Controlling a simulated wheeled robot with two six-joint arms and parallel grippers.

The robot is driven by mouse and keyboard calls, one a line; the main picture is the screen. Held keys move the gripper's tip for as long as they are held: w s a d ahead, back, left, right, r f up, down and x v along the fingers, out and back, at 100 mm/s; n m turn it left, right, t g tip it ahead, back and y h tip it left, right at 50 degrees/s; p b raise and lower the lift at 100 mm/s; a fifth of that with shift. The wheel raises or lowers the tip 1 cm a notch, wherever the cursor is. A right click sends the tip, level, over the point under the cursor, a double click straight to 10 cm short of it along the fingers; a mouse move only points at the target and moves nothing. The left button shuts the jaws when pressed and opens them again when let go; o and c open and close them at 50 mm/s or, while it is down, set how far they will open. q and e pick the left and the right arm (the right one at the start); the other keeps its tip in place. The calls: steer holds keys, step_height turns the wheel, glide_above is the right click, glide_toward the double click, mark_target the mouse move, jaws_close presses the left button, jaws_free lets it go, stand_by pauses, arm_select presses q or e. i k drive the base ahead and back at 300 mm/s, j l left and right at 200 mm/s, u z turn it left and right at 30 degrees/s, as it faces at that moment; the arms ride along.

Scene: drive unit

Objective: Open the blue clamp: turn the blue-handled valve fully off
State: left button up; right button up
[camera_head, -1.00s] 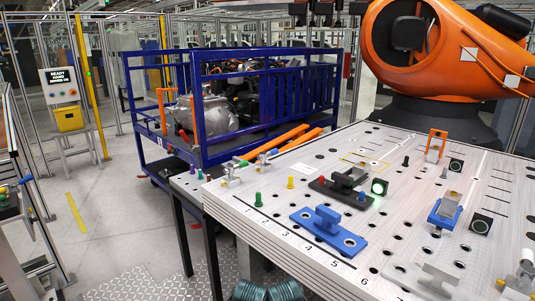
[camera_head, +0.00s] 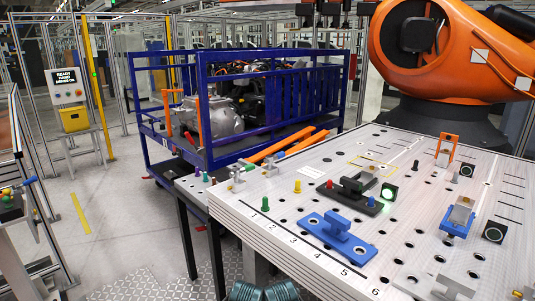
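A small metal valve (camera_head: 271,170) with a short blue handle (camera_head: 276,156) stands near the back left edge of the big table. At this size I cannot tell how far the blue handle is turned. A blue clamp-like fixture (camera_head: 337,236) with a raised block lies flat at the table's front. Another blue fixture (camera_head: 458,217), holding a grey part, is farther right. Whether either clamp is open cannot be told.
The light perforated table (camera_head: 300,255) fills the right, with a black fixture (camera_head: 350,190) and coloured pegs on it. A blue cage cart (camera_head: 180,140) stands behind. An orange robot arm (camera_head: 440,50) is at the back right. The floor at left is clear.

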mark_target(269, 159)
steer(key=i+j+u, duration=0.2)
steer(key=i+u, duration=0.15)
steer(key=i, duration=0.15)
steer(key=i+u, duration=0.3)
steer(key=i, duration=0.25)
